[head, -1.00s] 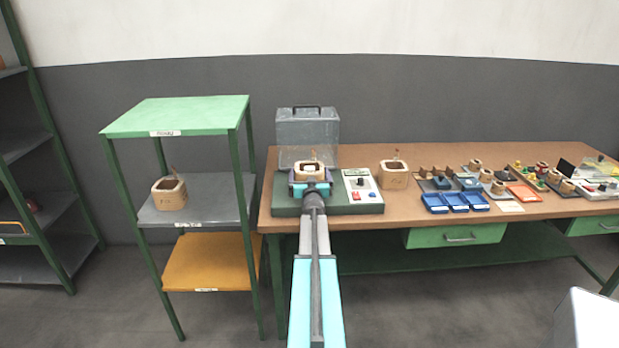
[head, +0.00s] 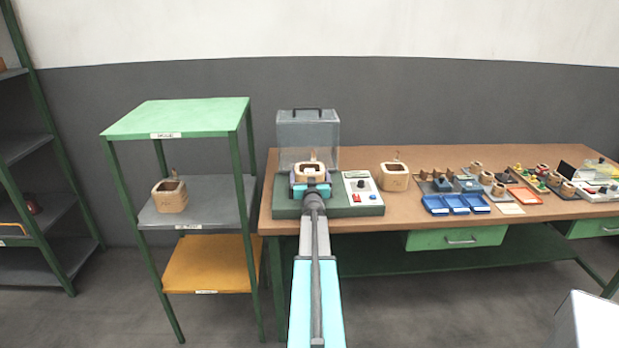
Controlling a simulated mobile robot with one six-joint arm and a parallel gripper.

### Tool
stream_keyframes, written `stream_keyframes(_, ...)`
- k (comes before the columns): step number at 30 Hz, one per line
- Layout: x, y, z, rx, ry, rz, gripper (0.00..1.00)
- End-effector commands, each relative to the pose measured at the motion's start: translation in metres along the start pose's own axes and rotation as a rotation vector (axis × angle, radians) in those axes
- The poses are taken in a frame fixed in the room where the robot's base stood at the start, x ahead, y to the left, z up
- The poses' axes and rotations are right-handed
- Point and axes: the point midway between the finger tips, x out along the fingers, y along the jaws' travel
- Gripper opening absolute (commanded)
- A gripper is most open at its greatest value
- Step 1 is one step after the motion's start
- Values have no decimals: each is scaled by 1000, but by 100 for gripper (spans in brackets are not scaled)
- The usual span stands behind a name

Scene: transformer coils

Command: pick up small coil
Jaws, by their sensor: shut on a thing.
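A small tan coil (head: 309,171) is at the tester (head: 285,208) with the clear raised cover on the wooden bench. My gripper (head: 311,187) reaches it from the front and is shut on it. The jaws and wrist hide the coil's lower part, so I cannot tell whether it touches the tester. Another tan coil (head: 393,177) stands on the bench right of the tester. A further tan coil (head: 170,196) sits on the grey middle shelf of the green rack.
The clear cover (head: 308,130) stands up behind the coil. A control panel (head: 361,189) is to the right. Blue trays (head: 455,204) and several small parts crowd the bench's right side. The green top shelf (head: 180,116) and orange lower shelf (head: 207,265) are empty.

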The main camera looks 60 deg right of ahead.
Motion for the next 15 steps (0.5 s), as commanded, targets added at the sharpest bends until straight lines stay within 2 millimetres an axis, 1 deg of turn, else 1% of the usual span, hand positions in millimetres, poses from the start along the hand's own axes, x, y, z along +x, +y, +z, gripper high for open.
stream_keyframes(1, 0, 0, -7, 0, 5, 0, 47)
stream_keyframes(6, -1, 1, -25, -2, 6, 1, 47)
stream_keyframes(15, -1, 1, -72, -1, 5, 0, 47)
